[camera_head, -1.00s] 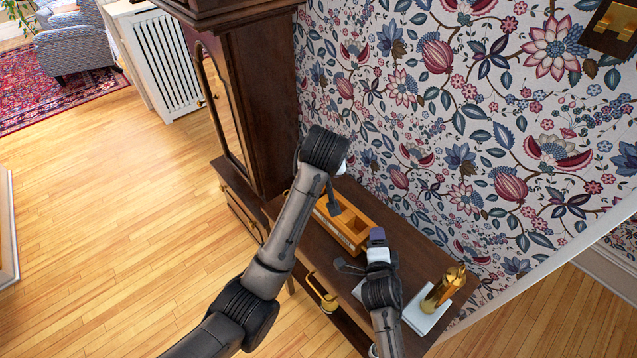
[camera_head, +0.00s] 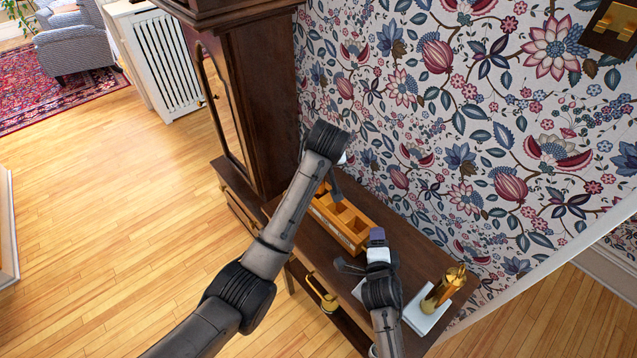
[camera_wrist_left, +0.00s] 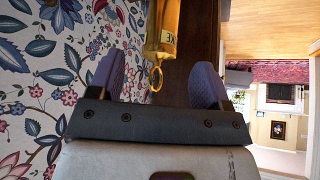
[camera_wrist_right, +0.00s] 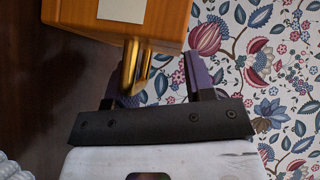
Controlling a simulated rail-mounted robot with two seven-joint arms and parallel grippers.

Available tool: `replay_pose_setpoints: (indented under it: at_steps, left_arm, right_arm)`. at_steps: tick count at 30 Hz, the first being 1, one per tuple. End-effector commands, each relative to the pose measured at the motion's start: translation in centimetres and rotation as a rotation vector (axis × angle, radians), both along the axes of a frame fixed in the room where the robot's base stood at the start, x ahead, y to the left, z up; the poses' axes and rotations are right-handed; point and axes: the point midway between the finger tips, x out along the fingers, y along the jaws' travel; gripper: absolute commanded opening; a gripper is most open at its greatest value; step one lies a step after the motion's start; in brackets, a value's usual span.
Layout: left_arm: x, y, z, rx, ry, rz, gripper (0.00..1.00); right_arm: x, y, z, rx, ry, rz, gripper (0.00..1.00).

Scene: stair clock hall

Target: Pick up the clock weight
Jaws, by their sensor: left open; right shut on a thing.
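My right gripper (camera_head: 377,240) is at the near end of the orange wooden tray (camera_head: 352,240). The right wrist view shows a brass handle (camera_wrist_right: 130,68) on the tray between its fingers, and the gripper is shut on it. My left gripper (camera_wrist_left: 158,85) is open at the tray's far end. My left arm partly hides the tray.
The dark side table (camera_head: 395,235) stands against the flowered wall (camera_head: 430,100). A tall dark clock case (camera_head: 250,100) stands close at its far end. A brass object (camera_head: 328,303) shows low at the table's front. The wooden floor (camera_head: 110,220) to the left is clear.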

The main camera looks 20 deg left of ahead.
Motion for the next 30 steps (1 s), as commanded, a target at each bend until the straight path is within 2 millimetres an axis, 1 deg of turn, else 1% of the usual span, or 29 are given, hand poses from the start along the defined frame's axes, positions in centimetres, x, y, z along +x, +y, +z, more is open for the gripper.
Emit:
replay_pose_setpoints:
  at_steps: [3,9,13,19,20,30]
  left_arm:
    - [0.9,0.7,-1.3,0.002,0.003,0.001,0.71]
    - [1.9,1.2,-3.0,0.002,0.002,0.000,0.71]
    - [2.2,1.3,-3.4,0.000,0.000,0.000,0.71]
    - [2.2,1.3,-3.4,0.000,0.000,0.000,0.71]
    - [2.2,1.3,-3.4,0.000,0.000,0.000,0.70]
    - [2.2,1.3,-3.4,0.000,0.000,0.000,0.37]
  right_arm:
    - [-0.1,0.0,-0.3,-0.005,0.006,-0.001,0.08]
    - [-0.1,0.0,-0.3,-0.005,0.006,-0.001,0.08]
    - [-0.1,0.0,-0.3,-0.005,0.006,-0.001,0.08]
    - [-0.1,0.0,-0.3,-0.005,0.006,-0.001,0.08]
    - [-0.1,0.0,-0.3,-0.005,0.006,-0.001,0.08]
    - [-0.1,0.0,-0.3,-0.005,0.006,-0.001,0.08]
